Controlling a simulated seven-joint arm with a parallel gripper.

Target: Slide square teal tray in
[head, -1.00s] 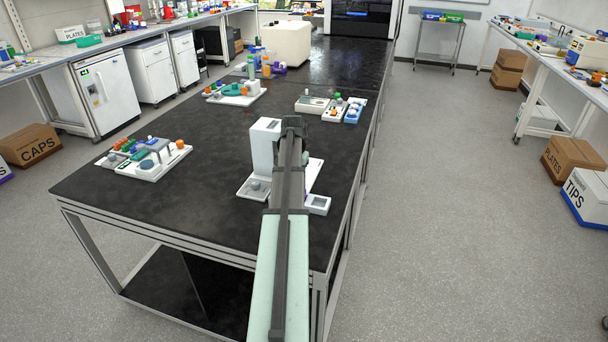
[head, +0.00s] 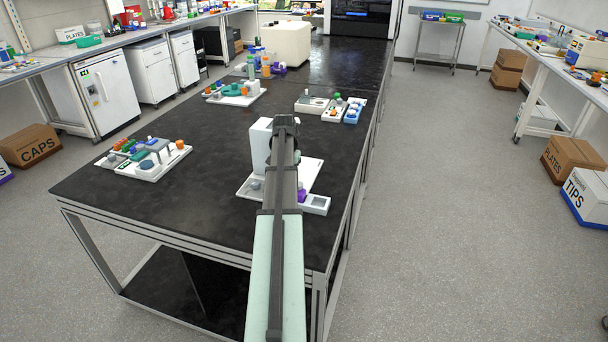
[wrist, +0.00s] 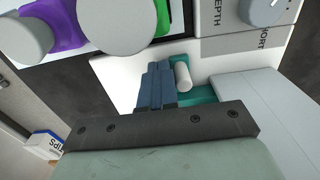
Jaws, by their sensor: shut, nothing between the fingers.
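In the wrist view, a flat teal piece (wrist: 203,95), likely the square teal tray, shows beside my fingers at a white block. A short white cylinder (wrist: 182,77) stands at it, like a knob. My gripper (wrist: 157,70) is shut and empty, its blue-grey fingers just left of the cylinder; I cannot tell whether they touch it. The palm hides the tray's near part. In the head view my arm covers the gripper and the teal tray, in front of the white device (head: 259,145).
The white device's face with a grey dial (wrist: 262,12) and "DEPTH" lettering is close to my fingers. A purple rack with grey-capped items (wrist: 70,30) lies at upper left. Bare black bench lies left of the device.

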